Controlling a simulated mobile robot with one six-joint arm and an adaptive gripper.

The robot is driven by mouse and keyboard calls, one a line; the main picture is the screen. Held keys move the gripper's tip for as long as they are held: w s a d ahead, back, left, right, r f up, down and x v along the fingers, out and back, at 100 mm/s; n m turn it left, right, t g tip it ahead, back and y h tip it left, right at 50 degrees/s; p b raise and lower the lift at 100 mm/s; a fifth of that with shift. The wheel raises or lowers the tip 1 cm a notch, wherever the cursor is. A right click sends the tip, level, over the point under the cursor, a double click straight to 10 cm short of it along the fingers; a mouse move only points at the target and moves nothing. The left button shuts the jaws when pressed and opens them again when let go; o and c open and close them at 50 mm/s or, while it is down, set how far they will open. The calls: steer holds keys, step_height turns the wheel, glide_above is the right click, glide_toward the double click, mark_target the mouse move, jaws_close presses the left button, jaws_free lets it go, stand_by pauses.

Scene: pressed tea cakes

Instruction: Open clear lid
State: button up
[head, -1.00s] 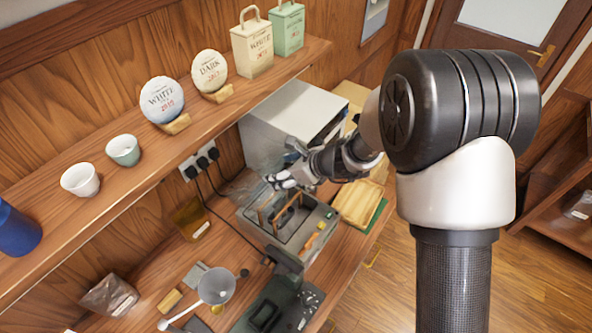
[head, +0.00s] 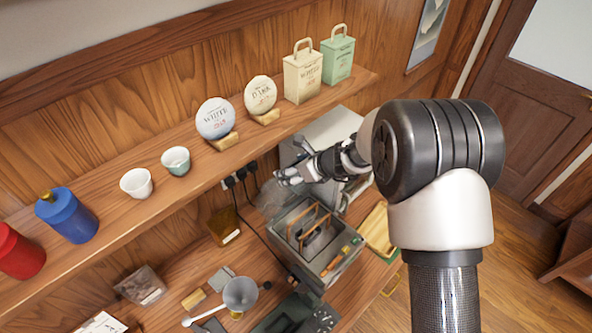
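A grey open-topped machine (head: 347,263) stands on the lower counter, with a wooden frame (head: 296,220) and dark parts inside. A faint clear panel, which looks like the clear lid (head: 268,198), stands tilted up at the machine's back left edge, by the wall. Its outline is hard to see. My gripper (head: 284,178) is just above this panel, behind the machine's opening. The fingers are small and seen from the side, so I cannot tell their opening or whether they touch the panel.
A light metal cabinet (head: 331,128) stands behind my wrist. The upper shelf (head: 110,222) with cups, tins and round tea cakes runs along the wall to the left. A funnel (head: 240,293) stands in front, and power cords hang from a wall socket.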

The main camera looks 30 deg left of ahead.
steer(key=shift+w+r, duration=0.15)
steer(key=shift+r, duration=0.15)
steer(key=o, duration=1.1)
steer(key=shift+o, duration=0.7)
steer(key=shift+f, duration=0.15)
steer(key=v, duration=1.2)
steer(key=shift+c, duration=0.6)
